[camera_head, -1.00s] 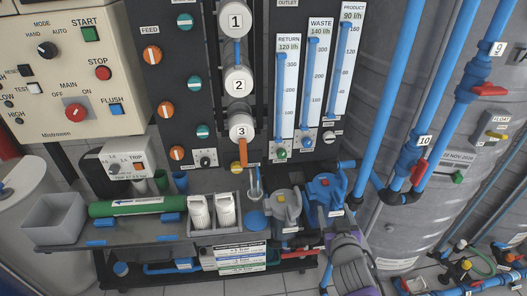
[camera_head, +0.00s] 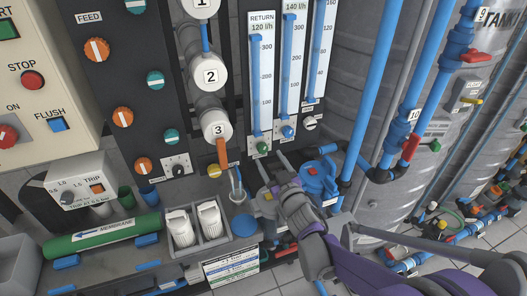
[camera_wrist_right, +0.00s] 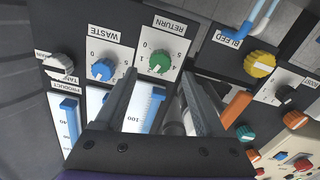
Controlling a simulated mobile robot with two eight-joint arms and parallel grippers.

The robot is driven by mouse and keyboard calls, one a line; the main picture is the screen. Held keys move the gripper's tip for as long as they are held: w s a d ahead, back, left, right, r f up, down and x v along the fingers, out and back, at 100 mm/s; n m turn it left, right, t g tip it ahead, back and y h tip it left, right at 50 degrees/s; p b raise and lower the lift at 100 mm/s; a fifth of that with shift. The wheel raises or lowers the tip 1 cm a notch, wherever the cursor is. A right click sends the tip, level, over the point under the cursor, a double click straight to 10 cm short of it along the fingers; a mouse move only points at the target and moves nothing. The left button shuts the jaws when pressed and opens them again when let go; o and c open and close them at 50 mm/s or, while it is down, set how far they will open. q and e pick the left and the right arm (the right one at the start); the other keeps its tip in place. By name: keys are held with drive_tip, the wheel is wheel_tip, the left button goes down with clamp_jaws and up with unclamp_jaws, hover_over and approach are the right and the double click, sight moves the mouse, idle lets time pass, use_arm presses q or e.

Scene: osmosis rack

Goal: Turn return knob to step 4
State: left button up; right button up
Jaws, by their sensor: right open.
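The return knob is a green knob on a white plate labelled RETURN. In the head view it (camera_head: 262,148) sits below the return flow tube, and in the wrist view it (camera_wrist_right: 159,62) appears upside down at upper middle. I cannot read its pointer setting for certain. My right gripper (camera_head: 271,162) is in front of and just below the knob in the head view. In the wrist view its two fingers (camera_wrist_right: 158,76) are spread apart, empty, with the knob between and beyond their tips. I see no contact. My left gripper is out of view.
The blue waste knob (camera_wrist_right: 103,69) sits close beside the return knob, with a white knob (camera_head: 310,123) farther right. A yellow bleed knob (camera_wrist_right: 259,64) and an orange lever (camera_head: 223,153) lie on the other side. A blue pump (camera_head: 321,178) stands below right.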

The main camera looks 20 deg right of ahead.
sight(264, 150)
drive_tip(key=w, duration=0.5)
drive_tip(key=shift+w+d, duration=0.1)
drive_tip(key=shift+w, duration=0.05)
clamp_jaws()
